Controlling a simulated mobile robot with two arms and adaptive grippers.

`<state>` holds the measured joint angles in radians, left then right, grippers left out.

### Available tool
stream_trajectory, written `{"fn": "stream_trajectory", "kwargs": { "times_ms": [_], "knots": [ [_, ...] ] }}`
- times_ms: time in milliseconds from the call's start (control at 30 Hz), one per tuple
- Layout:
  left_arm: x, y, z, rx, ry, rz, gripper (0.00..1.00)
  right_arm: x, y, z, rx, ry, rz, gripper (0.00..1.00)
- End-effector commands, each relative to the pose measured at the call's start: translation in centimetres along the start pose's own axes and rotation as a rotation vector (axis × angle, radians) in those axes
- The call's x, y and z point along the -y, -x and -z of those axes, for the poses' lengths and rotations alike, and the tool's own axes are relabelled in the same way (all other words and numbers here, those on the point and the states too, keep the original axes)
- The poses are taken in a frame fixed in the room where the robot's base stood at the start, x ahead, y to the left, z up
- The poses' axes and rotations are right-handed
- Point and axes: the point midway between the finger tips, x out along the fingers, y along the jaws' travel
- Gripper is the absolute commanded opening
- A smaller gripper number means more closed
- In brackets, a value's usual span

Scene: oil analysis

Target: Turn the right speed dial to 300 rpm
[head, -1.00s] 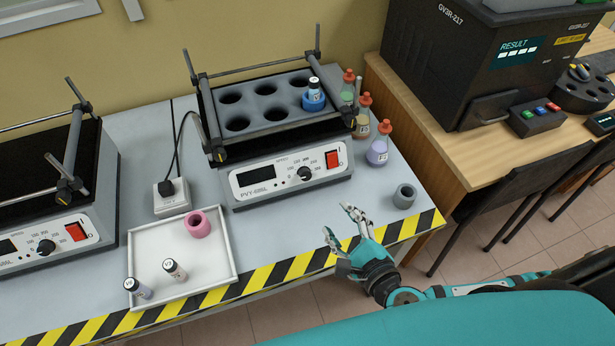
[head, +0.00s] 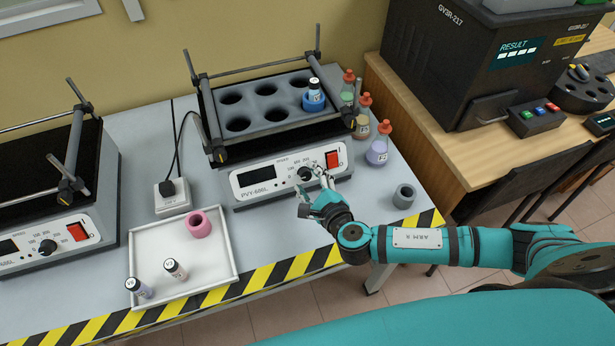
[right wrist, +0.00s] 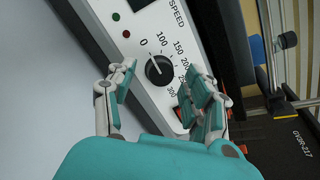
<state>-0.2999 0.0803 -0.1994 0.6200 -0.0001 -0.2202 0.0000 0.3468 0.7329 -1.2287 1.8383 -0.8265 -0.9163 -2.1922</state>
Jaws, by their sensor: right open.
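The right speed dial (head: 305,173) is a black knob on the white front panel of the right shaker (head: 262,182). In the right wrist view the dial (right wrist: 159,71) shows a pale pointer line that seems to face the 0 end of its scale, which runs up to 300. My right gripper (head: 314,185) is in front of the panel, beside the dial. It is open and empty; in the right wrist view its fingers (right wrist: 164,78) lie on either side of the dial, and I cannot tell whether they touch it. My left gripper is not in view.
A red switch (head: 333,159) sits right of the dial. A grey ring (head: 404,196) and several capped bottles (head: 377,152) stand to the right. A white tray (head: 222,236) with a pink ring and two vials lies left. Another shaker (head: 45,247) stands far left.

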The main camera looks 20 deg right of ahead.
Motion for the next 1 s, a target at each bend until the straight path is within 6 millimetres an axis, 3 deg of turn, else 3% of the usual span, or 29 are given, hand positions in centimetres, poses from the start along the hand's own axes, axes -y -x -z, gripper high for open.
{"fn": "stream_trajectory", "kwargs": {
  "times_ms": [133, 433, 833, 1000],
  "knots": [
    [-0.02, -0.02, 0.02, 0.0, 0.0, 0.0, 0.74, 0.0, -1.09, -0.04, 0.001, 0.0, 0.0, 0.52],
    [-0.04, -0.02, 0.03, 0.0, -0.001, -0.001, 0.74, 0.01, -1.31, -0.02, 0.0, 0.0, 0.0, 0.52],
    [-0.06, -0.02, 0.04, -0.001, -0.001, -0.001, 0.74, 0.01, -1.28, 0.0, 0.0, 0.0, 0.0, 0.01],
    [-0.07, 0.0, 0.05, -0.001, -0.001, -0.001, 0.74, 0.01, -1.27, 0.0, 0.0, -0.004, 0.001, 0.0]
  ]
}}
